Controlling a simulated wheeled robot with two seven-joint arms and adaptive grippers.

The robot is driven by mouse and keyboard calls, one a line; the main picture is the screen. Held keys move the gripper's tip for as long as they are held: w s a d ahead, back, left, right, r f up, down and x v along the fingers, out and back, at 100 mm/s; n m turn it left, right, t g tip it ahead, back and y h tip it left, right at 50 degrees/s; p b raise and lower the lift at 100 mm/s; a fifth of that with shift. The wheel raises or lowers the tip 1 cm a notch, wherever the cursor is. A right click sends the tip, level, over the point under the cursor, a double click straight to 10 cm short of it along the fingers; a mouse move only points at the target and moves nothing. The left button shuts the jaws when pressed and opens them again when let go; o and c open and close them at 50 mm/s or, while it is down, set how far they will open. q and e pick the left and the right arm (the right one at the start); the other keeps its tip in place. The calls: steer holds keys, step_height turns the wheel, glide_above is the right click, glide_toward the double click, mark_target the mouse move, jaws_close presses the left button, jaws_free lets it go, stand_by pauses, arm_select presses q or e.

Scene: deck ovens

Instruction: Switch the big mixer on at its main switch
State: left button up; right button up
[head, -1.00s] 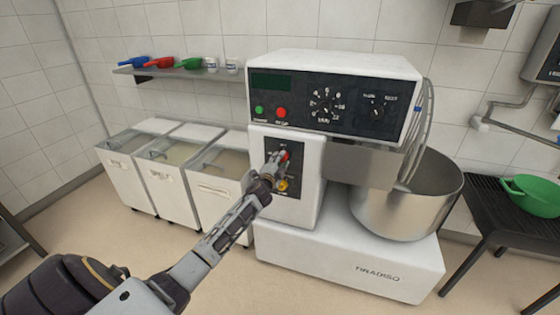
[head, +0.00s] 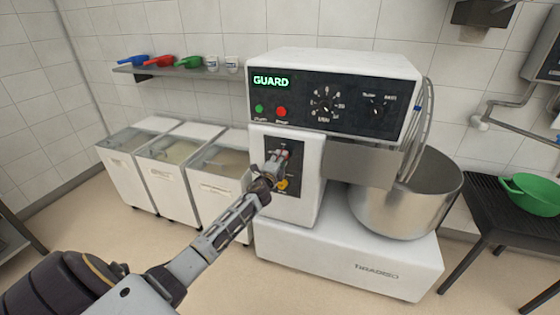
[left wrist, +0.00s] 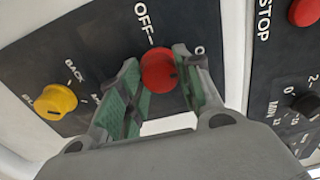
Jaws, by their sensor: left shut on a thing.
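The big mixer (head: 320,264) is white, with a steel bowl (head: 400,205) at its right. Its main switch is a red knob (left wrist: 158,70) on a dark plate, with the label OFF beside it and another label partly hidden by a finger. The knob also shows small in the head view (head: 284,154). My left gripper (head: 277,160) is shut on this red knob, with one finger on each side in the left wrist view (left wrist: 157,66). The mixer's display (head: 271,82) is lit green and reads GUARD. My right gripper is not in view.
A yellow knob (left wrist: 55,101) is on the same plate, close to my gripper. Green (head: 259,109) and red (head: 281,112) buttons sit above, under the display. A wire guard (head: 422,120) stands raised over the bowl. Flour bins (head: 168,195) stand to the left.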

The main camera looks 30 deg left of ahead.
arm_select(q)
steer(key=o, duration=1.1)
steer(key=shift+d, duration=0.1)
steer(key=shift+c, duration=0.2)
steer(key=v, duration=1.2)
steer(key=shift+f, duration=0.1)
stand_by(0.5)
